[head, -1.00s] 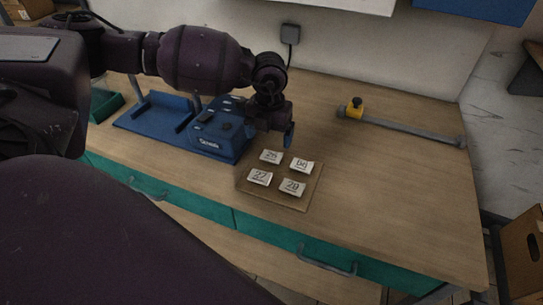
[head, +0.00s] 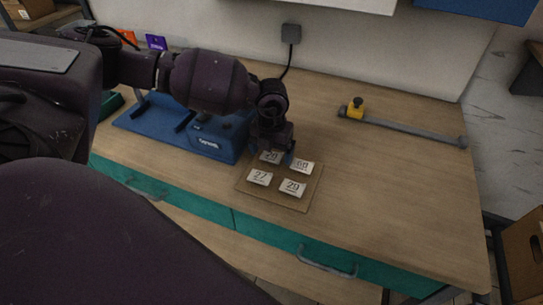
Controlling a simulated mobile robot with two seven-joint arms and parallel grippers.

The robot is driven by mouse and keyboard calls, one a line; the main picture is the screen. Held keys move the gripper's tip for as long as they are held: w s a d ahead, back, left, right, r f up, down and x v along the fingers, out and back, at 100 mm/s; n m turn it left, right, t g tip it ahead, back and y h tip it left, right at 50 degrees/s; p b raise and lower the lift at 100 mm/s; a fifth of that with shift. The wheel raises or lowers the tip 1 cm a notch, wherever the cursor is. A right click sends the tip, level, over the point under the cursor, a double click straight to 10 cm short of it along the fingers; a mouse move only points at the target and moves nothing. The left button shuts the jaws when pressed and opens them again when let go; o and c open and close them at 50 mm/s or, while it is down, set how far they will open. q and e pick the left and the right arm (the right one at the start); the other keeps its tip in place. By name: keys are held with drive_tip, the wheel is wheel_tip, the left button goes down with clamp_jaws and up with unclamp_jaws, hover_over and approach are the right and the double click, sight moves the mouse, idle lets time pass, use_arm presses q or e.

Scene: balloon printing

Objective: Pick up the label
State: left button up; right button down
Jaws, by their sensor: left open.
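Several white number labels lie on a thin brown board (head: 308,200) on the wooden table. One label (head: 260,178) reads 27, one label (head: 292,188) looks like 29, and another label (head: 302,167) sits at the board's right. The back-left label (head: 269,157) is partly under my left gripper (head: 278,155). The left gripper is open, pointing down just over this back-left label; I cannot tell whether it touches it. My right gripper is not in view.
A blue machine (head: 215,138) stands left of the board, partly behind my left arm. A grey rail with a yellow block (head: 355,108) lies at the back right. Teal drawers with handles (head: 327,264) line the front.

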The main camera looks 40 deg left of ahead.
use_arm(q)
drive_tip(key=shift+f, duration=0.25)
idle(0.4)
drive_tip(key=c, duration=1)
